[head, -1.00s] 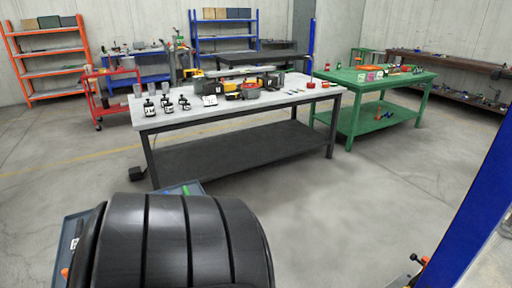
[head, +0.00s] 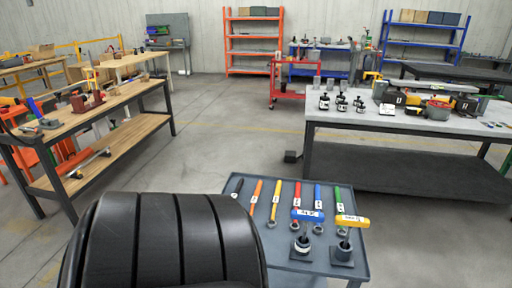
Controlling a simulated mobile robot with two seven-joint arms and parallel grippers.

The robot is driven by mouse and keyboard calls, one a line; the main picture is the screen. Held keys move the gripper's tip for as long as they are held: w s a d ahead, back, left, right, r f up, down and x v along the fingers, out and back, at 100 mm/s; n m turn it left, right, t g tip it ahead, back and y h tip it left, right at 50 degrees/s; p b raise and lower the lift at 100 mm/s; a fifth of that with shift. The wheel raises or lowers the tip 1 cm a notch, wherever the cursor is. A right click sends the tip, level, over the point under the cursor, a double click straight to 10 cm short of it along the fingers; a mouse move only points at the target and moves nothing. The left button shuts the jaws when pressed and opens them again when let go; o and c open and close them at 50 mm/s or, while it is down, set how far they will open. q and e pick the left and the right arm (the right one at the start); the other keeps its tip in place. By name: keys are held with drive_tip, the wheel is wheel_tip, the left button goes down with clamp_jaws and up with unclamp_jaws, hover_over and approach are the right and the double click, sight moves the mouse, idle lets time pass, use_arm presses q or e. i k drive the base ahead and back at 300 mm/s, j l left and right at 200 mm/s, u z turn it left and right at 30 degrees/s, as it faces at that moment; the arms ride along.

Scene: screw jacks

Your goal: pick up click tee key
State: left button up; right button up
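Two T-handled keys stand upright at the front right of a grey-blue tray top (head: 274,227) in the head view. The other key has a yellow crossbar (head: 352,220) with a label, above a square dark base. The labels are too small to read, so I cannot tell which is the click tee key. Neither of my grippers is in view.
Several tools with coloured handles, including a red one (head: 297,193) and a green one (head: 338,198), lie in a row behind the keys. A grey workbench (head: 415,122) with jacks stands behind. A wooden bench (head: 125,98) is on the left. Open floor lies between them.

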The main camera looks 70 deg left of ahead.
sight(307, 216)
drive_tip(key=u, duration=1.85)
